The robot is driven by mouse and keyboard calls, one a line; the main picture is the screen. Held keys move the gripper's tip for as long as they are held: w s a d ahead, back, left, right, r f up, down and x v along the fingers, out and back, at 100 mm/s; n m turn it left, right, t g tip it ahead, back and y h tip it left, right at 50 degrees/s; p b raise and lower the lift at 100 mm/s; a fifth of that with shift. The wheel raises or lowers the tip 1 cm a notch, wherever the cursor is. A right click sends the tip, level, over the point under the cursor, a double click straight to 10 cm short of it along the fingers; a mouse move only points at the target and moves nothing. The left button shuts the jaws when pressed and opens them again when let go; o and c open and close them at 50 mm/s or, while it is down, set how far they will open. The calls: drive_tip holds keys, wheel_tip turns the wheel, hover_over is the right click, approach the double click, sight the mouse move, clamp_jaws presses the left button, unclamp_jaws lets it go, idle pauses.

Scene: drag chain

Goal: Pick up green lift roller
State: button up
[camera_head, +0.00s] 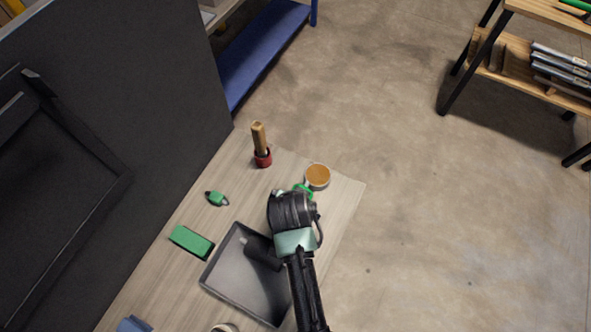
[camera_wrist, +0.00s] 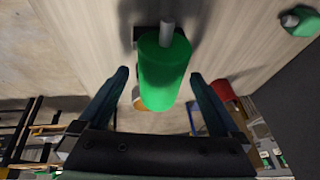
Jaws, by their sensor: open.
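The green roller (camera_wrist: 165,75) is a bright green cylinder with a grey shaft stub at its upper end in the wrist view. It is between the two fingers of my gripper (camera_wrist: 160,82), which is open, with a visible gap on each side of it. A dark patch shows behind its shaft. In the head view my wrist hides most of this spot; a bit of green (camera_head: 304,187) shows just beyond it, near the table's right edge.
On the table are a round orange-topped container (camera_head: 318,176), a red cup (camera_head: 263,158) holding a wooden-looking handle, a small green part with dark ends (camera_head: 216,198), a green block (camera_head: 190,242) and a dark tray (camera_head: 230,282). A dark panel (camera_head: 150,130) stands left.

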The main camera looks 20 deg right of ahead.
clamp_jaws()
idle(0.3)
drive_tip(key=shift+r, duration=0.15)
